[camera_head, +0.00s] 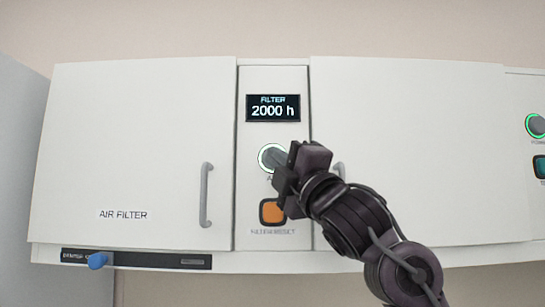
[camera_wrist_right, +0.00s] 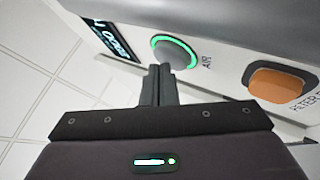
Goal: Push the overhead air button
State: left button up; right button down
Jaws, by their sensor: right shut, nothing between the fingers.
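The air button (camera_head: 265,156) is a round grey button with a lit green ring on the narrow middle panel of the overhead unit. In the right wrist view the air button (camera_wrist_right: 174,52) has the label "AIR" beside it. My right gripper (camera_head: 279,160) is shut and empty, with its fingertips at the button and covering part of it in the head view. In the right wrist view the closed fingers (camera_wrist_right: 159,70) point at the button's lower edge; I cannot tell whether they touch it. My left gripper is not in view.
An orange filter reset button (camera_head: 272,211) sits just below the air button. A display (camera_head: 273,108) reading "FILTER 2000 h" is above. White cabinet doors with grey handles (camera_head: 206,194) flank the panel. A blue slider knob (camera_head: 97,260) is at lower left.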

jog(key=shift+w, duration=0.2)
dwell(0.3)
jog(key=shift+s+b, duration=0.4)
jog(key=shift+s, duration=0.55)
jog(key=shift+s+b, duration=0.9)
jog(key=shift+s, duration=2.1)
jog(key=shift+f, duration=0.1)
